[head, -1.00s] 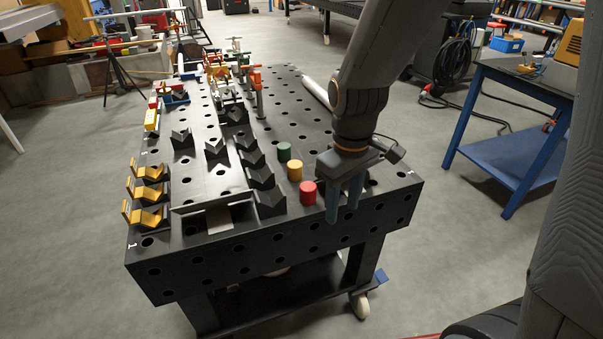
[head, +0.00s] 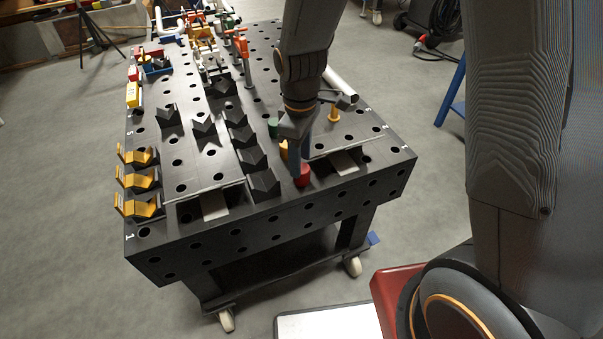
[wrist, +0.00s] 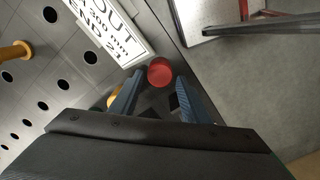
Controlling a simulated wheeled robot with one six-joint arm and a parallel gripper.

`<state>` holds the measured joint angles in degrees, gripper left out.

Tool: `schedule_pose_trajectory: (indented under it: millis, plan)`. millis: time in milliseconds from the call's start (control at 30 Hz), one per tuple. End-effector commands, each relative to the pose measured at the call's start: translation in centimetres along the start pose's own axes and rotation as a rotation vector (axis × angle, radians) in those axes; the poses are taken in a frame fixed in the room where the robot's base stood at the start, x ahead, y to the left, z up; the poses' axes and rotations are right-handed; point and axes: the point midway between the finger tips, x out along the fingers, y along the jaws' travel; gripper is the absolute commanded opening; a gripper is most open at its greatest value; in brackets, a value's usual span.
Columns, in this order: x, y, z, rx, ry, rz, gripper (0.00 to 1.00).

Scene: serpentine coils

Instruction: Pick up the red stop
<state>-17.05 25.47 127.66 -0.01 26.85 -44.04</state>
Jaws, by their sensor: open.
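The red stop (head: 304,175) is a short red cylinder standing near the front edge of the black perforated table, right of the dark V-blocks. In the wrist view the red stop (wrist: 161,72) shows its round top, just beyond and between the tips of my two blue fingers. My gripper (wrist: 157,88) is open and empty between its fingers. In the head view my gripper (head: 297,160) points down at the red stop and partly covers it. A yellow stop (head: 284,149) and a green stop (head: 273,127) stand behind it in a row.
The black table (head: 330,200) has open slots at its front. Dark V-blocks (head: 262,180) stand left of the stops. A yellow peg (head: 334,112) stands to the right. Yellow brackets (head: 137,205) line the left edge, and clamps stand at the back.

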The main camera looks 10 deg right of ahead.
Motion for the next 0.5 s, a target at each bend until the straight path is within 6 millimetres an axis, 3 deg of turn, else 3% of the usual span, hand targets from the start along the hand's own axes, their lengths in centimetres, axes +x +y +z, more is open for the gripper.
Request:
schedule_pose_trajectory:
  millis: [233,500]
  plan:
    - [2.8,-0.1,0.3,0.001,-0.003,-0.003,0.42]
    - [3.9,0.0,0.2,0.001,0.0,0.0,0.42]
